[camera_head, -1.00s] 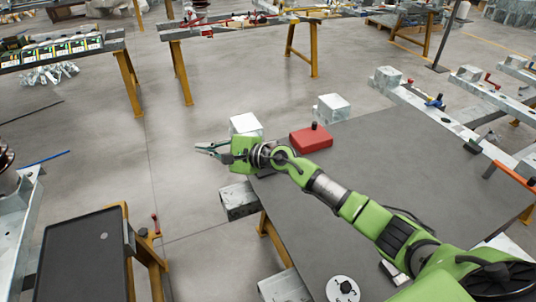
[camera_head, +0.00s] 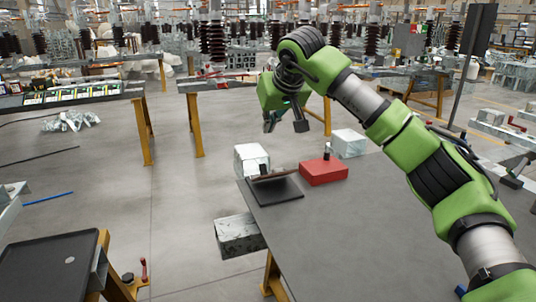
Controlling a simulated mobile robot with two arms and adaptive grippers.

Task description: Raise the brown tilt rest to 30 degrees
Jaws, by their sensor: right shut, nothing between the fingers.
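The brown tilt rest (camera_head: 276,174) stands at the far left corner of the grey table. Its thin brown plate lies at a shallow tilt above a flat dark base (camera_head: 272,193); I cannot read its angle. My right gripper (camera_head: 285,126) hangs above and slightly beyond the rest in the picture, fingers pointing down. It is shut, empty and clear of the rest. My left gripper is not in view.
A red box (camera_head: 323,171) with a dark knob stands right of the rest. Pale blocks (camera_head: 252,160) stand behind it. The grey table top (camera_head: 350,235) is mostly bare. A dark tray (camera_head: 45,265) is at lower left.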

